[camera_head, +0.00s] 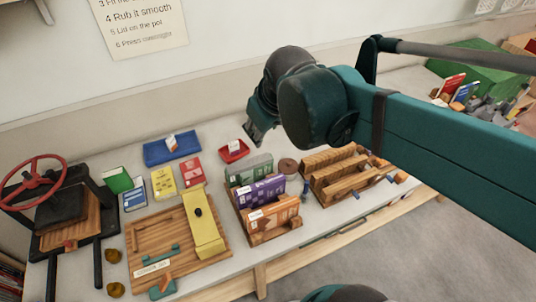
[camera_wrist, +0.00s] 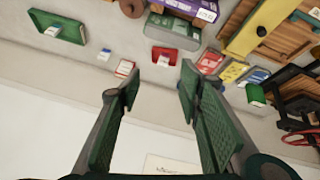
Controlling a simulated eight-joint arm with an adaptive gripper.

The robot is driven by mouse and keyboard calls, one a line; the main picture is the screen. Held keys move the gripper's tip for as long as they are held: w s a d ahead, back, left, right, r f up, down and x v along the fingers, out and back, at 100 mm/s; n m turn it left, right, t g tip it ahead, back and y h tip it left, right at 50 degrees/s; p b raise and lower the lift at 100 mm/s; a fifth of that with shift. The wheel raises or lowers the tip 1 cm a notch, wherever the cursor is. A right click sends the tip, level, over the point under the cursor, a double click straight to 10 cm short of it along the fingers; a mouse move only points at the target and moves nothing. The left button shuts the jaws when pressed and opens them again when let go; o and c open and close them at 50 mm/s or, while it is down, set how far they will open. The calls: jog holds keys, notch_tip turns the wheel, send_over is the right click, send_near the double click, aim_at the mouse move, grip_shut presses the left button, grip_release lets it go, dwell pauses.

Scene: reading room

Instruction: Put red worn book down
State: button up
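My gripper (camera_head: 257,135) is over the back of the counter near the wall. In the wrist view its fingers (camera_wrist: 156,87) are spread apart with nothing between them. A small red-and-white thing (camera_wrist: 124,68), perhaps a book, is just beyond the left fingertip in the wrist view; I cannot tell if it is worn. My gripper and arm seem to hide it in the head view. Another red book (camera_head: 192,172) is beside a yellow book (camera_head: 164,181); it also shows in the wrist view (camera_wrist: 210,62). A shallow red tray (camera_head: 233,151) with a white label is near my gripper.
A blue tray (camera_head: 172,147) is at the back left. A wooden rack (camera_head: 275,232) holds several books; an emptier slatted rack (camera_head: 345,178) is to its right. A press with a red wheel (camera_head: 34,171) is at far left. A green tray (camera_wrist: 58,27) shows in the wrist view.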

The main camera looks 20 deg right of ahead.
jog(key=s+a+f+m+t, duration=0.1)
jog(key=s+f+m, duration=0.2)
jog(key=s, duration=0.4)
jog(key=shift+s+a+f+y, duration=0.15)
jog(key=shift+s+a+y, duration=0.15)
jog(key=shift+a, duration=0.1)
